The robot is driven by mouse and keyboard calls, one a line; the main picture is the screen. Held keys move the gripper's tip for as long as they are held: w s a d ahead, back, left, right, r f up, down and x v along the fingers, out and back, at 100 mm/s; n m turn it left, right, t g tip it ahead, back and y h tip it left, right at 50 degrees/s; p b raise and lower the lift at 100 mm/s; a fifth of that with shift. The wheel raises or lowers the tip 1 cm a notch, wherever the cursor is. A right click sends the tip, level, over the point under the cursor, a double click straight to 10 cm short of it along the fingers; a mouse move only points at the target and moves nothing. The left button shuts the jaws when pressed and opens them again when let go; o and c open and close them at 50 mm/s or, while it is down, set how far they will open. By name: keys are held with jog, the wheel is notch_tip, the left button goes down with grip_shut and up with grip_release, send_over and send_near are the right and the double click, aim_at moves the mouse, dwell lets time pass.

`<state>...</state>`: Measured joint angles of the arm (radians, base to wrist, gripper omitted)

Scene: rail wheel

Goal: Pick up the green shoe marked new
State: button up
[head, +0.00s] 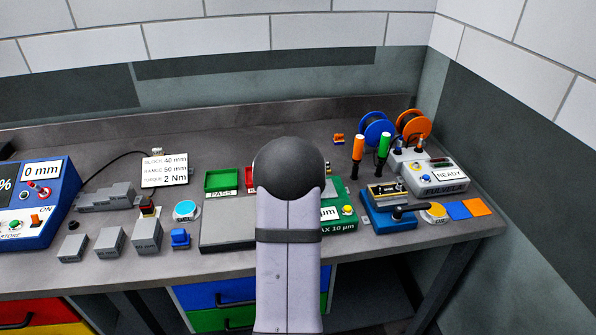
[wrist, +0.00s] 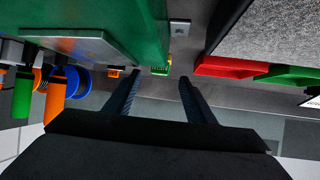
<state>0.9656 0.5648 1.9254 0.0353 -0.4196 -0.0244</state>
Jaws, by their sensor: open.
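A small green block (wrist: 160,69), likely the green shoe, lies on the bench in the wrist view. Its marking is too small to read. My gripper (wrist: 158,80) is open and empty, with its two dark fingers pointing toward the block. The block shows in the gap between the fingertips and appears to be beyond them. In the head view my own arm hides the gripper, and I cannot make out the green block there.
A large green gauge body (head: 338,210) stands close beside the fingers. A green tray (head: 223,180) and a red tray (wrist: 225,66) are on the other side. Orange and green handles (head: 383,147), reels (head: 414,124) and a small orange piece (wrist: 113,72) are nearby.

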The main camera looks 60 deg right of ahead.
jog(key=shift+w+d+f+p, duration=0.1)
jog(key=shift+w+d+p, duration=0.2)
jog(key=shift+d+p, duration=0.15)
jog(key=shift+p+x, duration=0.85)
jog(key=shift+x, duration=1.25)
jog(key=c, duration=1.2)
